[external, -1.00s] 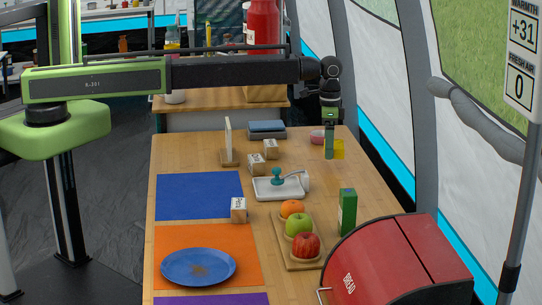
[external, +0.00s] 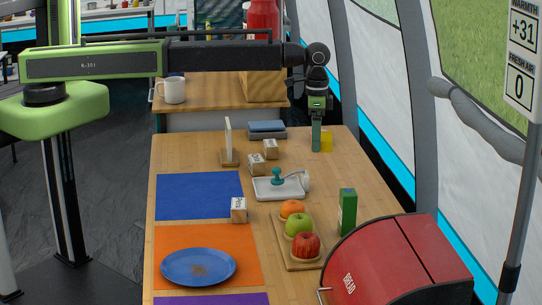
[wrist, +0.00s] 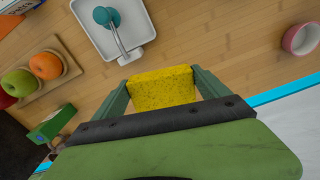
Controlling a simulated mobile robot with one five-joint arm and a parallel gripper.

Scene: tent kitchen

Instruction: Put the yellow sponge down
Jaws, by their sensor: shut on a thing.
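My gripper (external: 317,147) is over the far right part of the wooden table. It is shut on the yellow sponge (external: 327,141), which shows just right of the fingers in the external view. In the wrist view the sponge (wrist: 162,88) is a yellow block between the two green fingers of my gripper (wrist: 163,84). Its far face and underside are hidden. The wooden table top (wrist: 215,40) shows beyond the sponge; I cannot tell the exact gap between them.
A white tray (external: 262,194) with a teal-handled tool (external: 278,176) lies nearby. A fruit board (external: 285,251), green carton (external: 347,212) and red bread box (external: 395,265) are nearer. Bare wood surrounds the gripper.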

